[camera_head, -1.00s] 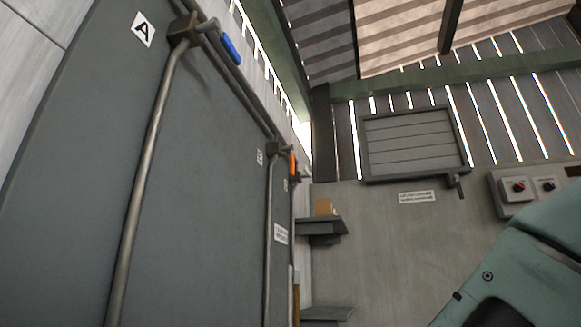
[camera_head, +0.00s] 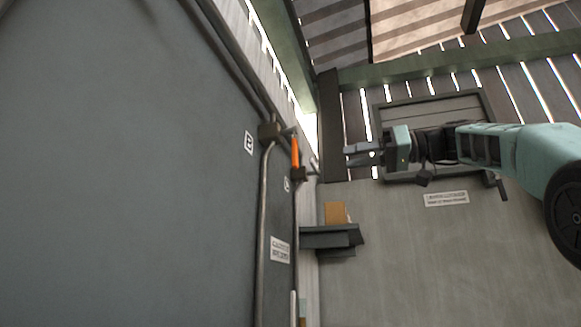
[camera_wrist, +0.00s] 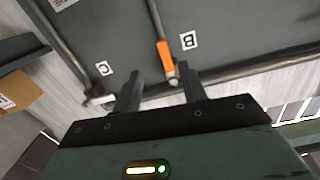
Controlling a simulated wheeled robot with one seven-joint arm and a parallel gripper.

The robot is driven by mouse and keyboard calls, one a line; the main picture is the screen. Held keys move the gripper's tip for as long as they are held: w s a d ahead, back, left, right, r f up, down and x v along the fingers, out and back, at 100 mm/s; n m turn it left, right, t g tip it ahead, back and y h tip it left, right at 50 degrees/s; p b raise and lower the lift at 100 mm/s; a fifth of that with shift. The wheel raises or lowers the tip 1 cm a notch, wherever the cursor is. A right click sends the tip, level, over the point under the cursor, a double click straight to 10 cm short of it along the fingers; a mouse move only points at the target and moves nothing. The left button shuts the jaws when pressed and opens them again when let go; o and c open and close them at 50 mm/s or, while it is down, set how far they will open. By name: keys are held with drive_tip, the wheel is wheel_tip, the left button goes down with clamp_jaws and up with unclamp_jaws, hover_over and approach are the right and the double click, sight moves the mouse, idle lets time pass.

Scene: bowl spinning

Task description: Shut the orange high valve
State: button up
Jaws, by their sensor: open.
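The orange valve handle (camera_head: 295,153) is on the pipework along the left wall, beside a brown-grey pipe fitting (camera_head: 270,131). In the head view it points roughly up and down in the picture. My gripper (camera_head: 346,155) is open and empty, to the right of the handle and apart from it in the picture. In the wrist view the orange handle (camera_wrist: 165,55) shows beyond and between my two open fingers (camera_wrist: 157,85), next to a "B" label (camera_wrist: 189,40). I cannot tell the exact distance to it.
Pipes (camera_head: 262,220) run down the grey wall panel (camera_head: 130,170) on the left. A grey shelf (camera_head: 330,237) with a brown box (camera_head: 335,212) stands below my gripper. A framed shutter (camera_head: 435,105) is behind my arm. A white valve handle (camera_wrist: 105,98) shows at left in the wrist view.

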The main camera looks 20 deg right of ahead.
sight(297, 155)
drive_tip(key=shift+n, duration=0.6)
drive_tip(key=r+p+x, duration=0.1)
drive_tip(key=p+x, duration=0.1)
drive_tip(key=x, duration=0.3)
drive_tip(key=r+p+x, duration=0.1)
drive_tip(key=p+x, duration=0.1)
drive_tip(key=x, duration=0.2)
drive_tip(key=r+p+x, duration=0.1)
drive_tip(key=p+x, duration=0.1)
drive_tip(key=x, duration=0.3)
drive_tip(key=shift+w+a+r+p, duration=0.1)
drive_tip(key=shift+a+r+p, duration=0.05)
drive_tip(key=shift+a+p, duration=0.25)
drive_tip(key=shift+w+a+f, duration=0.2)
drive_tip(key=shift+w+a, duration=0.25)
clamp_jaws()
